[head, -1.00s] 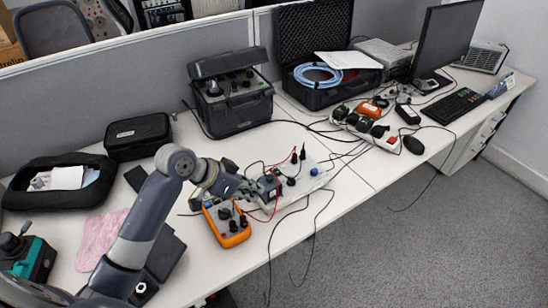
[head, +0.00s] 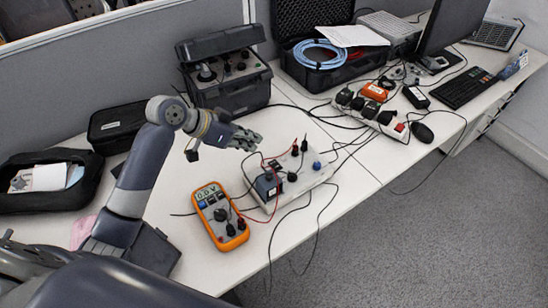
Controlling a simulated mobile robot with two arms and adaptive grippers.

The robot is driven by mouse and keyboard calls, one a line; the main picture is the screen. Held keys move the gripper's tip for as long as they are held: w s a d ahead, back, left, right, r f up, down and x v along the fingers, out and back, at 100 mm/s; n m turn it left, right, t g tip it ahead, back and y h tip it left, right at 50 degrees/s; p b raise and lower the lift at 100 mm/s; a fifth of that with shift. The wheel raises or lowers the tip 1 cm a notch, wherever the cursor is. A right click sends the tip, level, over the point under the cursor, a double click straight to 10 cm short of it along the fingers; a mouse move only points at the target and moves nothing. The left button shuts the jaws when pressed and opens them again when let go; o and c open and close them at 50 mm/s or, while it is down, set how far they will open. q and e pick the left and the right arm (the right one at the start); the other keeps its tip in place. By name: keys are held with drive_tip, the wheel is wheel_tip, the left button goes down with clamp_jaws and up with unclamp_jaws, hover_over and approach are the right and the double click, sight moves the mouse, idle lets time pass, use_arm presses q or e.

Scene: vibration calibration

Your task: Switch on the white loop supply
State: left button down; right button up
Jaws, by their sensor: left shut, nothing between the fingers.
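A low white box (head: 318,177), which looks like the white loop supply, lies on the desk with black and blue knobs or plugs on top. A dark block (head: 267,186) sits at its left end. Whether its switch is on or off is too small to tell. My left gripper (head: 256,138) is shut and empty, above and behind the left part of the box, apart from it. An orange multimeter (head: 220,215) lies to the left of the box with its display lit; red and black leads run from it towards the box. My right gripper is out of view.
A black case with a control panel (head: 232,95) stands behind the gripper. An open black case (head: 315,78) holds a blue hose. A power strip (head: 372,119) with plugs, a mouse and a keyboard (head: 465,88) are to the right. Loose cables cross the desk.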

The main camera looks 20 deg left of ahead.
use_arm(q)
hover_over(275, 168)
drive_tip(key=a, duration=0.2)
wheel_tip(275, 168, down, 4)
drive_tip(key=f, duration=0.1)
drive_tip(key=d, duration=0.1)
drive_tip(key=f+p, duration=0.1)
drive_tip(key=shift+w+d+f, duration=0.25)
drive_tip(key=shift+w+f, duration=0.05)
drive_tip(key=shift+w, duration=0.05)
wheel_tip(275, 168, down, 2)
drive_tip(key=shift+s+f, duration=0.15)
drive_tip(key=shift+f, duration=0.1)
drive_tip(key=shift+s+f, duration=0.1)
drive_tip(key=shift+f, duration=0.6)
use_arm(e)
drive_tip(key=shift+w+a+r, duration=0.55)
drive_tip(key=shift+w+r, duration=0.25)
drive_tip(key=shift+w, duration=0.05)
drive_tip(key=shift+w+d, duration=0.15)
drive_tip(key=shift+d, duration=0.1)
use_arm(q)
drive_tip(key=shift+s+d+f+p, duration=0.1)
drive_tip(key=shift+d+f+p, duration=0.05)
drive_tip(key=shift+f+p, duration=0.2)
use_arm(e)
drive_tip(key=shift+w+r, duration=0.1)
